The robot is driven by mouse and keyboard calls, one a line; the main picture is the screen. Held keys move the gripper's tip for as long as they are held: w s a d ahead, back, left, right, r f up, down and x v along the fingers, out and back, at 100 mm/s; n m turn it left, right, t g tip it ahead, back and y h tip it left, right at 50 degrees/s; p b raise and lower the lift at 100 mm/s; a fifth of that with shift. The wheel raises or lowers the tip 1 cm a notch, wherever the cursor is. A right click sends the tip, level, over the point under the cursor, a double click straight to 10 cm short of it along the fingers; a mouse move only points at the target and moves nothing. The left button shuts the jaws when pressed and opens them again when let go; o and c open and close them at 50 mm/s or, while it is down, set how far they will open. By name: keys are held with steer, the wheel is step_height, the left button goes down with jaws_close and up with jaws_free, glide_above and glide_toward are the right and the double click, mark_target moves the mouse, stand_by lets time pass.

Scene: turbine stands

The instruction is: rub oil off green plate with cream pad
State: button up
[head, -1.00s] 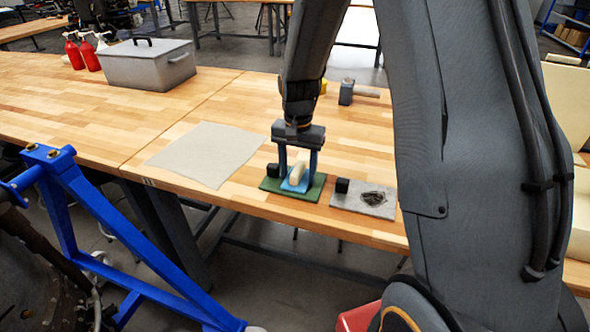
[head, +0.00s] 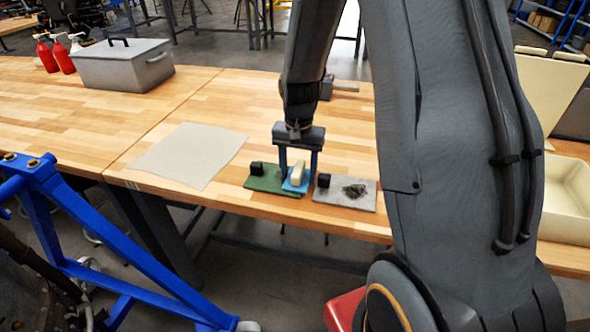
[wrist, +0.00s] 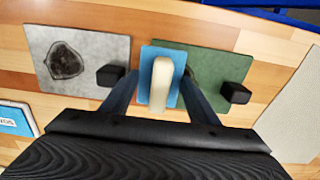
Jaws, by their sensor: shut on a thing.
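My gripper (head: 298,176) is shut on the cream handle (head: 298,172) of a pad with a blue base (head: 291,186). In the wrist view the cream handle (wrist: 161,82) stands between my fingers, above the blue base (wrist: 147,62). The pad is at the right end of the green plate (head: 263,183), overlapping its edge. The green plate (wrist: 228,66) has a black block (head: 256,168) at its other end. A small dark patch shows on the green plate beside the blue base in the wrist view, partly hidden by a finger.
A grey plate (head: 333,196) with a dark oil patch (head: 355,191) and a black block (head: 323,180) lies close on the right. A pale sheet (head: 190,154) lies left. A grey box (head: 123,65), red bottles (head: 45,54) and a hammer (head: 328,88) stand farther back.

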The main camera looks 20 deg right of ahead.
mark_target(278, 178)
steer(key=shift+w+a, duration=0.9)
steer(key=shift+a, duration=0.35)
steer(key=shift+w+a, duration=0.9)
steer(key=shift+a, duration=0.3)
steer(key=shift+r+p, duration=2.05)
steer(key=shift+r, duration=0.95)
step_height(278, 178, up, 3)
steer(key=shift+f+p, duration=0.1)
steer(key=shift+p, duration=0.9)
